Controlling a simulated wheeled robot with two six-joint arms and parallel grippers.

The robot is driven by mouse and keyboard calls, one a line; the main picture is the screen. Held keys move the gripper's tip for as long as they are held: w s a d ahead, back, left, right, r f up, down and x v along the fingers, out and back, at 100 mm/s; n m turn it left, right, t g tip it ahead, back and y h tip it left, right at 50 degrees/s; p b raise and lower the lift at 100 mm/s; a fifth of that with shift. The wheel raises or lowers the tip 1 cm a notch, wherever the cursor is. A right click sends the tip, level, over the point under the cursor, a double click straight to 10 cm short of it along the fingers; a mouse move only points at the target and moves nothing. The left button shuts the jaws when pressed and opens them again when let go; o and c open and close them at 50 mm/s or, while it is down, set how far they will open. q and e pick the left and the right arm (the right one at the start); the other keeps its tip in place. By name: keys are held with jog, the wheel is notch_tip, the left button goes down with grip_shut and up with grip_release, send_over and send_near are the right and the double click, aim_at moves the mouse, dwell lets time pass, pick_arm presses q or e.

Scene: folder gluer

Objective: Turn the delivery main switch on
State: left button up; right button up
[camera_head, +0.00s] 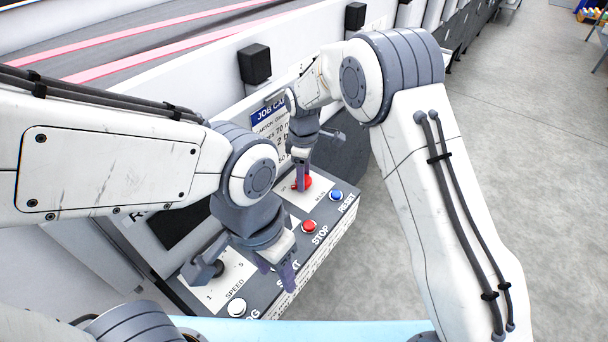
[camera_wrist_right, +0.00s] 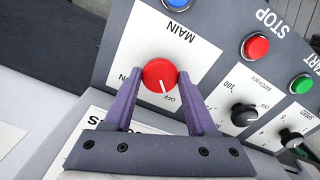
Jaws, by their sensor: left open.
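The delivery main switch is a round red knob (camera_wrist_right: 159,73) on a white plate marked MAIN, with ON and OFF labels. Its white pointer line points to OFF. In the head view the knob (camera_head: 307,181) is partly hidden by my right gripper (camera_head: 299,180). In the right wrist view my right gripper (camera_wrist_right: 158,78) has its purple fingers apart, one on each side of the knob; firm contact cannot be seen. My left gripper (camera_head: 276,272) is open and empty, over the near part of the panel by the START label.
The panel also carries a red STOP button (camera_head: 309,227), a blue RESET button (camera_head: 337,195), a white button (camera_head: 237,308) and a speed knob (camera_head: 207,270). A green button (camera_wrist_right: 302,84) and a black knob (camera_wrist_right: 243,114) show in the wrist view. Open floor lies to the right.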

jog(key=shift+m, duration=0.4)
jog(key=m, duration=0.3)
jog(key=shift+m, duration=0.4)
jog(key=m, duration=1.3)
jog(key=shift+b, duration=0.3)
jog(key=shift+m, duration=0.3)
jog(key=o, duration=1.4)
